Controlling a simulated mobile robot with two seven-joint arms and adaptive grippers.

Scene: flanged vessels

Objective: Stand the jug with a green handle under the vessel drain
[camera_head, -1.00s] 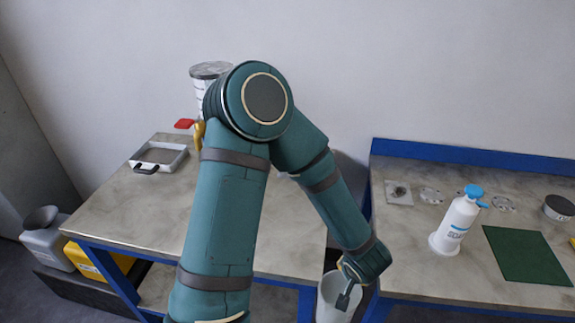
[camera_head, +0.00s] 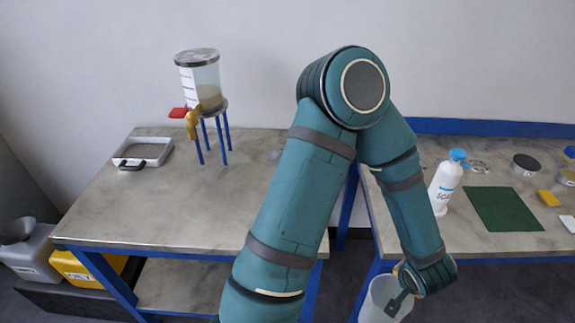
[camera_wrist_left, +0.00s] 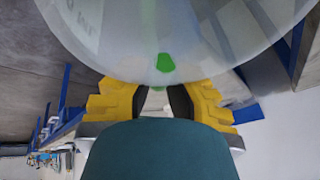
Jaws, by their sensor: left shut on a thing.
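The vessel (camera_head: 207,82) is a clear cylinder with a grey lid and brownish content low inside. It stands on blue legs on the left bench. Its yellow drain (camera_head: 192,123) with a red lever (camera_head: 178,112) points toward the front left. My left gripper (camera_head: 404,285) is shut on the pale, translucent jug (camera_head: 376,296), in front of the right bench and cut by the picture's lower edge. In the left wrist view the jug (camera_wrist_left: 215,35) fills the top, with a green patch by the yellow fingers (camera_wrist_left: 160,100). The gripped part is largely hidden. My right gripper is out of view.
A shallow tray (camera_head: 167,155) with a black handle lies left of the vessel. The left bench top (camera_head: 190,210) is mostly clear. A gap separates it from the right bench, which holds a soap bottle (camera_head: 445,187), a green mat (camera_head: 535,222) and small items.

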